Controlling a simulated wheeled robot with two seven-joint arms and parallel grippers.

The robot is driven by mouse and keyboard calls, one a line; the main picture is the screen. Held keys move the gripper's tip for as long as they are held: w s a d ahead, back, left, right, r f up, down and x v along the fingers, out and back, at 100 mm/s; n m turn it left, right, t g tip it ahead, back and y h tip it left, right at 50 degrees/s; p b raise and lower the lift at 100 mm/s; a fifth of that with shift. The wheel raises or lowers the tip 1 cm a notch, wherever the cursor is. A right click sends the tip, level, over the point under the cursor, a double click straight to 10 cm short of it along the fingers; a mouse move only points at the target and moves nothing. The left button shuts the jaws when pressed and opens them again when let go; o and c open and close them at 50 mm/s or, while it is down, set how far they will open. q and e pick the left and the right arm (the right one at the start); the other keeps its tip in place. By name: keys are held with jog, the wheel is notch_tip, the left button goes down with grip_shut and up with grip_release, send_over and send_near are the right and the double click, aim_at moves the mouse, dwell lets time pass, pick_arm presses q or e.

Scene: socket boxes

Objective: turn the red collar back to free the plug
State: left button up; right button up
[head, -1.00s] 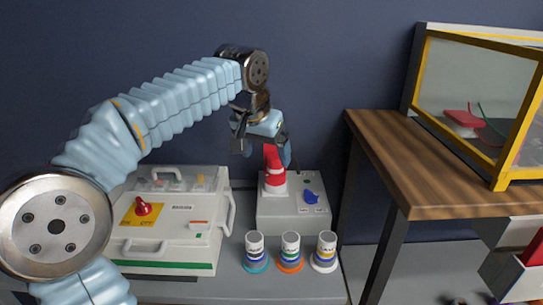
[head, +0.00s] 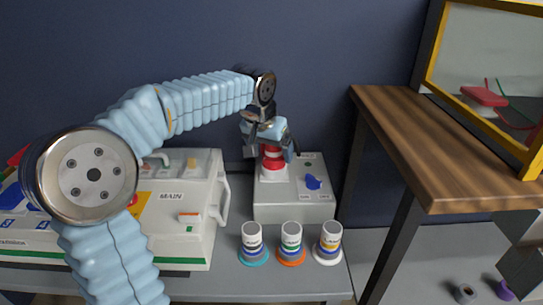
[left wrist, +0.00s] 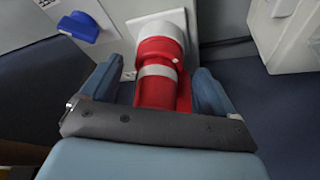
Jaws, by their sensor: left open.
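The red collar (head: 273,161) with a white band sits on the grey socket box (head: 290,205). In the left wrist view the red collar (left wrist: 156,52) stands in front of a white square flange, and the red plug body (left wrist: 163,90) extends from it toward my gripper. My left gripper (head: 269,150) is open above the box. In the left wrist view its two blue fingers (left wrist: 160,90) lie on either side of the red plug, with gaps visible.
A blue knob (head: 313,182) is on the box, right of the collar. Several banded cups stand in front, including one on an orange base (head: 291,240). A white case marked MAIN (head: 180,225) is at left. A wooden table (head: 440,150) stands at right.

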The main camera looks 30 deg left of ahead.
pick_arm(q)
jog(key=shift+x, duration=0.95)
jog(key=shift+c, duration=0.4)
jog(key=c, duration=1)
jog(key=shift+d+n, duration=0.1)
jog(key=shift+n, duration=0.2)
jog(key=n+y, duration=0.1)
jog(key=n, duration=0.1)
jog(key=shift+d+n, duration=0.2)
jog(key=shift+n, duration=0.1)
jog(key=n, duration=0.1)
jog(key=n+y, duration=0.1)
jog(key=n, duration=0.1)
jog(key=shift+w+d+n+g, duration=0.2)
jog(key=shift+n+g, duration=0.1)
jog(key=shift+g, duration=0.1)
jog(key=n+y, duration=0.1)
jog(key=n, duration=0.1)
jog(key=n+g, duration=0.1)
jog(key=n, duration=0.2)
jog(key=shift+w+d+r+g+y, duration=0.1)
jog(key=shift+w+g+y, duration=0.1)
jog(key=shift+g+y, duration=0.15)
